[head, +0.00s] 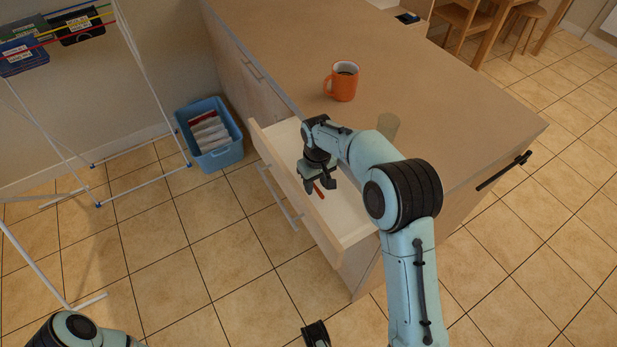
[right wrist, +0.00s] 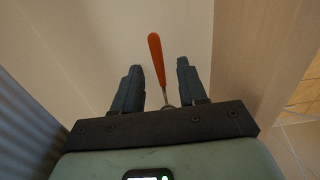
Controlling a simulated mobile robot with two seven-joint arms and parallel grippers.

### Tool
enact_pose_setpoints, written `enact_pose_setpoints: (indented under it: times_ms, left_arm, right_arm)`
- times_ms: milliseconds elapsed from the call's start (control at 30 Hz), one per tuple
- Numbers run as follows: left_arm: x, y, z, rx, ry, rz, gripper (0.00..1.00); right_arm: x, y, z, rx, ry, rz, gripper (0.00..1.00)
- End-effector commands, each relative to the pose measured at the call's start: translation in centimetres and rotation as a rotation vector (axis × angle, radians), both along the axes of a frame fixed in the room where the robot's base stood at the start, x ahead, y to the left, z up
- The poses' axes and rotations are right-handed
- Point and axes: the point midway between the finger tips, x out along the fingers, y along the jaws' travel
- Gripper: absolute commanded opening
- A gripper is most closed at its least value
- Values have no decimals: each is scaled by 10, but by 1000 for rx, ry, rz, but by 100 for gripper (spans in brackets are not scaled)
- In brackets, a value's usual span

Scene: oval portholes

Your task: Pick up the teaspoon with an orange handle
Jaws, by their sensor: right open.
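The teaspoon (right wrist: 156,60) has an orange handle and a metal end, and lies on the pale bottom of the open drawer (head: 348,212). In the head view my right gripper (head: 320,185) is inside the drawer, pointing down. The spoon's bowl is partly hidden by the gripper's base.
A blue bin (head: 218,154) with packets stands on the floor to the left. A white rack (head: 134,185) stands farther left. The drawer walls enclose the gripper closely.

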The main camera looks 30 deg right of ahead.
Motion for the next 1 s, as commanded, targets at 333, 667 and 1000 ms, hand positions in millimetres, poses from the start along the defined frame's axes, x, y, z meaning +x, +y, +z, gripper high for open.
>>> enact_pose_setpoints:
  times_ms: [333,667,1000]
  left_arm:
    - [0,0,0,0,1,0,43]
    - [0,0,1,-1,2,-1,43]
    - [-4,0,11,-3,16,-4,43]
  right_arm:
    - [0,0,1,0,0,0,0]
    - [0,0,8,0,-1,0,0]
    - [2,0,88,1,-8,0,0]
